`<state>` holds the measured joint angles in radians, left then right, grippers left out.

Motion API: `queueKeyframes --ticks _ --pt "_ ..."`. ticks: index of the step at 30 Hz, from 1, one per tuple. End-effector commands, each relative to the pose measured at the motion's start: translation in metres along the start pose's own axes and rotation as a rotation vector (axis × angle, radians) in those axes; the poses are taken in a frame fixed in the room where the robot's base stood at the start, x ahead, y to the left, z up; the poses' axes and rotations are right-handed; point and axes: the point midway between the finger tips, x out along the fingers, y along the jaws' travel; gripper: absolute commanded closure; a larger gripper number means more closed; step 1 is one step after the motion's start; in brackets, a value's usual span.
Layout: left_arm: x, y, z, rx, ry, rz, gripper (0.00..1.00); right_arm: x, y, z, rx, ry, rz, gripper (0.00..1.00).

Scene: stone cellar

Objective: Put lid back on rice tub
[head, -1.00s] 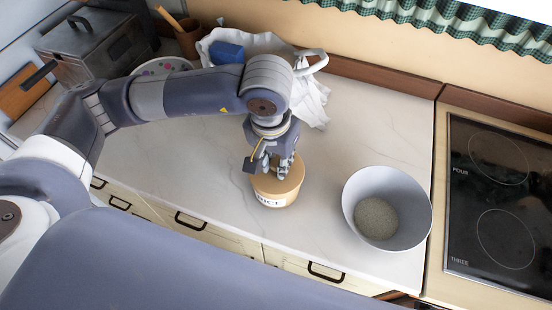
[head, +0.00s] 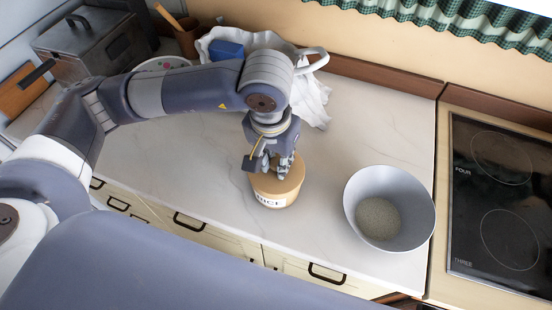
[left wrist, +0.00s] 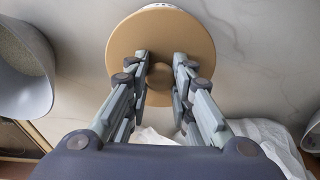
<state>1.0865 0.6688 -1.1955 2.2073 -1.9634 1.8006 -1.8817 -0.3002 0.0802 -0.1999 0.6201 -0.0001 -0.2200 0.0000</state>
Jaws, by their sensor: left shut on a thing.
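The rice tub (head: 271,202), pale with a white RICE label, stands on the worktop in the middle of the head view. The round tan lid (head: 292,184) is over its top, roughly level; I cannot tell whether its rim is fully seated. In the left wrist view the lid (left wrist: 125,45) shows from above, with part of the tub's label (left wrist: 155,6) beyond its edge. My left gripper (head: 273,172) points down from above, its fingers (left wrist: 160,75) shut on the lid's knob at the middle. My right gripper is not in view.
A white bowl (head: 359,186) of rice grains stands right of the tub, near the hob (head: 500,195). A white cloth (head: 313,103), a blue block (head: 229,50) and a metal box (head: 85,48) are at the back. The worktop between tub and bowl is clear.

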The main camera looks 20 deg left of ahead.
Motion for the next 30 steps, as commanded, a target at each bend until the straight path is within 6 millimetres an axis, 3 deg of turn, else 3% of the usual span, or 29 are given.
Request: queueKeyframes --ticks 10,11,13,20,24,30 --pt "-0.0004 0.0002 -0.0002 0.000 0.001 0.000 0.93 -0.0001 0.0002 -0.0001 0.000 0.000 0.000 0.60" --pt "-0.0004 0.0002 -0.0002 0.000 0.001 0.000 0.72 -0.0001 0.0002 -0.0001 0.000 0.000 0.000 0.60" --pt "-0.0003 0.0002 -0.0002 0.001 0.001 0.000 0.56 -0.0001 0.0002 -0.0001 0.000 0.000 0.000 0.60" --pt "-0.0003 0.0001 -0.0002 0.000 0.001 0.000 0.55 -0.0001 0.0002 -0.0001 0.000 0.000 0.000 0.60" --pt "-0.0002 0.0001 -0.0001 0.000 0.001 0.000 0.35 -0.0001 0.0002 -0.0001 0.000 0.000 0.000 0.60" --pt "-0.0002 0.0001 -0.0001 0.000 0.001 0.000 0.35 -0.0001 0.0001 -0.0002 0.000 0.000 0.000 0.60"
